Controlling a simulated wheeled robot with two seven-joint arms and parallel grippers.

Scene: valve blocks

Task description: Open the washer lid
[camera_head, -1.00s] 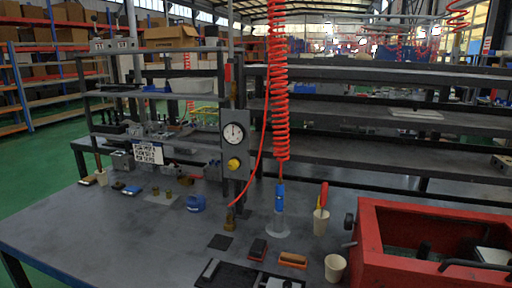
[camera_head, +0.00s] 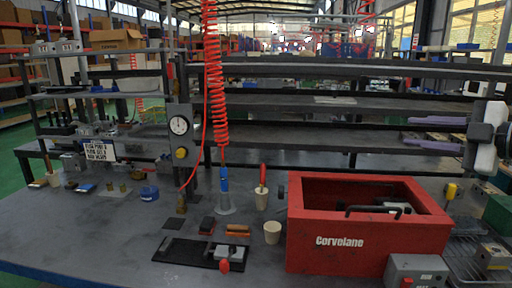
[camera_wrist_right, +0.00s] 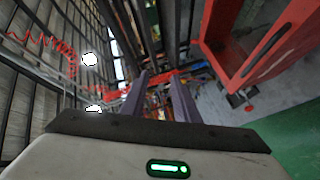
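The red washer (camera_head: 368,245), marked "Corvelane", stands on the right part of the bench. Its top shows a red rim around a dark recess, and a black bar handle (camera_head: 373,209) shows at the recess. I cannot tell clearly where the lid's edges lie. In the right wrist view the red washer (camera_wrist_right: 238,62) is at the upper right. My right gripper (camera_head: 408,132) comes in from the right, above and behind the washer, apart from it. Its two purple fingers are spread and empty; they also show in the right wrist view (camera_wrist_right: 159,76). My left gripper is not in view.
A grey control box (camera_head: 417,270) stands at the washer's front right. A white cup (camera_head: 272,232), a black tray (camera_head: 190,252) and small parts lie to its left. A red coiled hose (camera_head: 214,75) hangs left of centre. Dark shelves (camera_head: 300,105) stand behind.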

